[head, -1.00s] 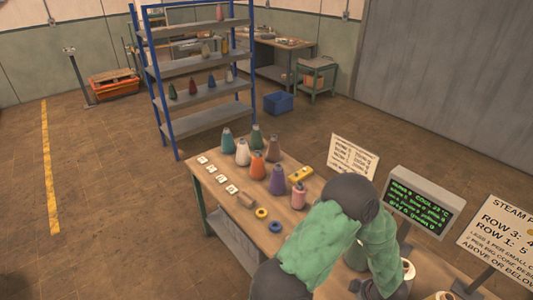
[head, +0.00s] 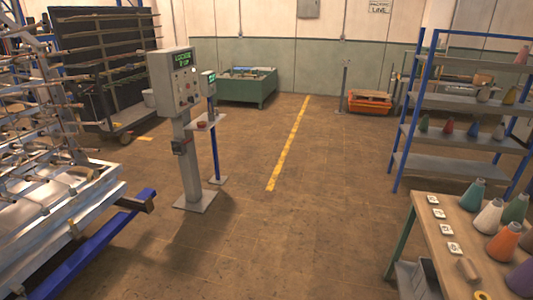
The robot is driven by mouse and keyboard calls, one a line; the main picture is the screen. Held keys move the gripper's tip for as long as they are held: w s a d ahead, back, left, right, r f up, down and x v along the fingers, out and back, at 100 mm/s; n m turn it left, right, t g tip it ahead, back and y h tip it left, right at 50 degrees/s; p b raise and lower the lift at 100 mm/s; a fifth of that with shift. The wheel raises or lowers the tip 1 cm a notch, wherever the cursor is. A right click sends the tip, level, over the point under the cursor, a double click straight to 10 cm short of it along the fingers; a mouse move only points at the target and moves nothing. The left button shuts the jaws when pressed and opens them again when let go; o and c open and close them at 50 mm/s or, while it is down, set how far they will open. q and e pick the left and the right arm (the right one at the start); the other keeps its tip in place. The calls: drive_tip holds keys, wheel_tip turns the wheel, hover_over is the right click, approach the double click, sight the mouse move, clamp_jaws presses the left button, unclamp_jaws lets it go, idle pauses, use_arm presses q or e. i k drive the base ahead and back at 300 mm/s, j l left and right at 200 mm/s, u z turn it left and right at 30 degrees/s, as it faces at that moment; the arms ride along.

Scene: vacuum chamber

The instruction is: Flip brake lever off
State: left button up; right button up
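A grey control pedestal (head: 190,155) stands left of centre in the head view, with a sloped box on top carrying a green-lit display (head: 182,59) and several small knobs or buttons. No lever can be made out clearly at this size. Neither of my grippers is in view.
A blue-post stand (head: 214,150) with a small screen is close beside the pedestal. A metal rack with a blue rail (head: 95,250) fills the left. A wooden table (head: 440,240) with cones is at right. The floor (head: 290,230) between is open.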

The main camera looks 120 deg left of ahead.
sight(175, 148)
drive_tip(key=k+j+u, duration=0.1)
drive_tip(key=u, duration=1.8)
drive_tip(key=j+u, duration=0.35)
drive_tip(key=u, duration=0.15)
drive_tip(key=i+j+u, duration=0.15)
drive_tip(key=j+u, duration=0.15)
drive_tip(key=u, duration=0.15)
drive_tip(key=i+j+u, duration=0.15)
drive_tip(key=j+u, duration=0.15)
drive_tip(key=u, duration=0.2)
drive_tip(key=i+j+u, duration=0.15)
drive_tip(key=u, duration=0.35)
drive_tip(key=i+j, duration=0.05)
drive_tip(key=j, duration=0.05)
